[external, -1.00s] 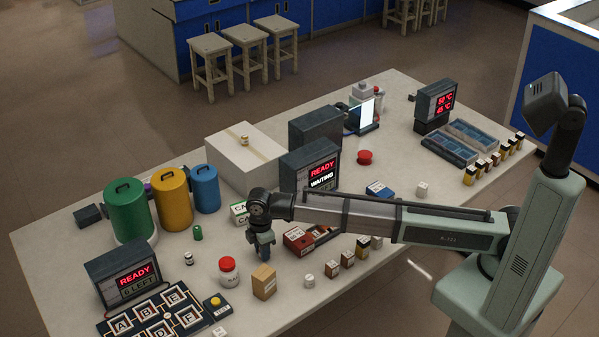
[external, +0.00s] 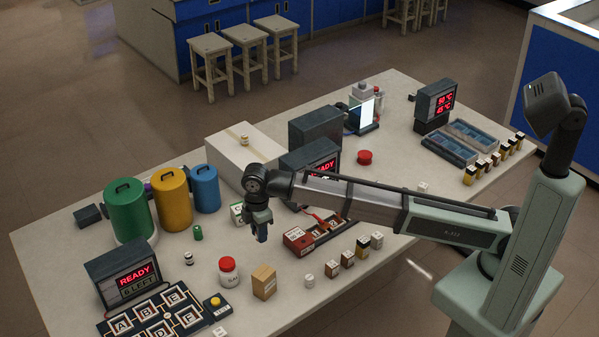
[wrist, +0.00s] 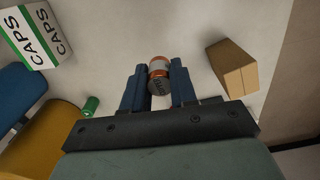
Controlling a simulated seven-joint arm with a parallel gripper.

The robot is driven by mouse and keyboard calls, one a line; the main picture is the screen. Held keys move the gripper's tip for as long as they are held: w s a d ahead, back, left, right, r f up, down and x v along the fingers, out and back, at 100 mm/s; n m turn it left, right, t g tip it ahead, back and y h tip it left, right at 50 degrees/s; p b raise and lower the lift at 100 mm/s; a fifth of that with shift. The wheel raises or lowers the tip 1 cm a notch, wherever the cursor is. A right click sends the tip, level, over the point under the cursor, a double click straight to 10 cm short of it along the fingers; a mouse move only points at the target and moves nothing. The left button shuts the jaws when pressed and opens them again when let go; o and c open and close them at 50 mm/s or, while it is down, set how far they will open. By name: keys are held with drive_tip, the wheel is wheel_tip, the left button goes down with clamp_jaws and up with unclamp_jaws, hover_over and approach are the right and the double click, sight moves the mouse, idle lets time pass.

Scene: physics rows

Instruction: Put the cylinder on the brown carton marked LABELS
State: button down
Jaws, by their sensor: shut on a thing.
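My gripper (wrist: 158,88) is shut on a short cylinder (wrist: 159,72) with orange and white bands and a grey, lettered end. In the external view my gripper (external: 262,235) is above the table, and the cylinder cannot be made out there. The brown carton (external: 264,283) stands on the table below and in front of my gripper, apart from it. It also shows in the wrist view (wrist: 233,67), to the right of the fingers. I cannot read any marking on it.
A green-and-white CAPS box (wrist: 38,36) and a small green cylinder (external: 197,233) are nearby. Small labelled boxes (external: 333,269) and a red-ended tray (external: 298,241) lie to the right. Coloured bins (external: 172,200) stand at the left.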

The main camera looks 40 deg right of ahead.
drive_tip(key=n, duration=0.2)
approach(266, 263)
drive_tip(key=w, duration=0.3)
drive_tip(key=shift+s+r+m, duration=1.3)
drive_tip(key=shift+s+r, duration=0.3)
drive_tip(key=shift+r, duration=0.15)
drive_tip(key=shift+f, duration=4.9)
drive_tip(key=shift+f, duration=0.1)
drive_tip(key=c, duration=0.9)
unclamp_jaws()
wheel_tip(266, 263, up, 12)
